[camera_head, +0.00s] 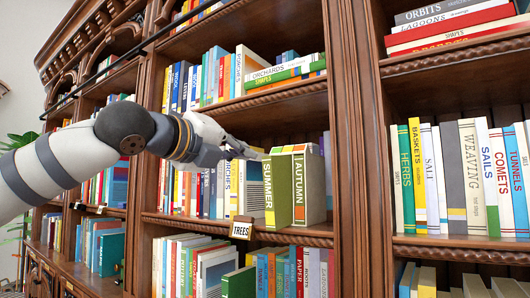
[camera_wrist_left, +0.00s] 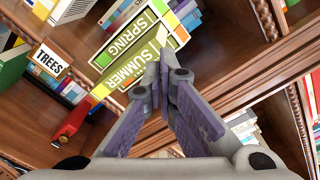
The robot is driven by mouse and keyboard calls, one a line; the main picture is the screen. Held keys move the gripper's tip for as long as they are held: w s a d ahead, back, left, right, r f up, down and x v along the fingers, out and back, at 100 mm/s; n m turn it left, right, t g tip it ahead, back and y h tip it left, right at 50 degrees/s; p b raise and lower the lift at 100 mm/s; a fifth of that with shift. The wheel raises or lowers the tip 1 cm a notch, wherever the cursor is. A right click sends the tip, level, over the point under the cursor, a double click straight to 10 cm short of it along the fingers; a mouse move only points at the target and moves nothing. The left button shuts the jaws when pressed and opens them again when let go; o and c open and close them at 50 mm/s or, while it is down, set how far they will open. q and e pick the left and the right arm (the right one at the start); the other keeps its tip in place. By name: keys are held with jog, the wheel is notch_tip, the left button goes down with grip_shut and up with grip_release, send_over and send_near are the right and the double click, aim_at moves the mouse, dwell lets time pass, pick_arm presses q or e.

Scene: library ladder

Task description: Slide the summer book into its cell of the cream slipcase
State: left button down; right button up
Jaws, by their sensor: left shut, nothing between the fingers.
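The summer book (camera_head: 268,190) is olive green and upright on the middle shelf, its SUMMER spine sticking out in front of the AUTUMN book (camera_head: 300,180) on its right. The cream slipcase (camera_head: 317,190) shows as a pale wall at the right of AUTUMN; its cells are mostly hidden. My left gripper (camera_head: 260,153) is shut and empty, its fingertips close to the top of the summer spine. In the left wrist view the fingertips (camera_wrist_left: 166,65) overlap the end of the SUMMER spine (camera_wrist_left: 122,76), beside SPRING (camera_wrist_left: 128,42). I cannot tell whether they touch it. My right gripper is not in view.
A TREES label (camera_head: 241,229) hangs at the shelf edge (camera_head: 290,236) below the set. Several books (camera_head: 225,190) stand to the left. A wooden upright (camera_head: 355,150) stands to the right. Books lie flat on the shelf above (camera_head: 285,73).

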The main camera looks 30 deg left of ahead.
pick_arm(q)
jog(key=b, duration=0.2)
send_near(280, 159)
jog(key=shift+w+a+f, duration=0.1)
jog(key=shift+w+a, duration=0.25)
jog(key=shift+w, duration=0.25)
jog(key=shift+w+a+f, duration=0.1)
jog(key=shift+w+a, duration=0.25)
jog(key=shift+w, duration=0.3)
jog(key=shift+w+d+r, duration=0.15)
jog(key=shift+w+r, duration=0.15)
jog(key=shift+w, duration=0.1)
jog(key=shift+s+r, duration=0.1)
jog(key=shift+r, duration=0.05)
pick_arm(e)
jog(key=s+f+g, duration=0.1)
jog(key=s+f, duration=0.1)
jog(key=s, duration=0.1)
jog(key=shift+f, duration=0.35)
pick_arm(q)
jog(key=shift+w+d+p, duration=0.15)
jog(key=shift+w+p, duration=0.05)
jog(key=shift+w, duration=2.05)
jog(key=shift+w+d+p, duration=0.15)
jog(key=shift+w+d, duration=0.05)
jog(key=shift+w, duration=2.1)
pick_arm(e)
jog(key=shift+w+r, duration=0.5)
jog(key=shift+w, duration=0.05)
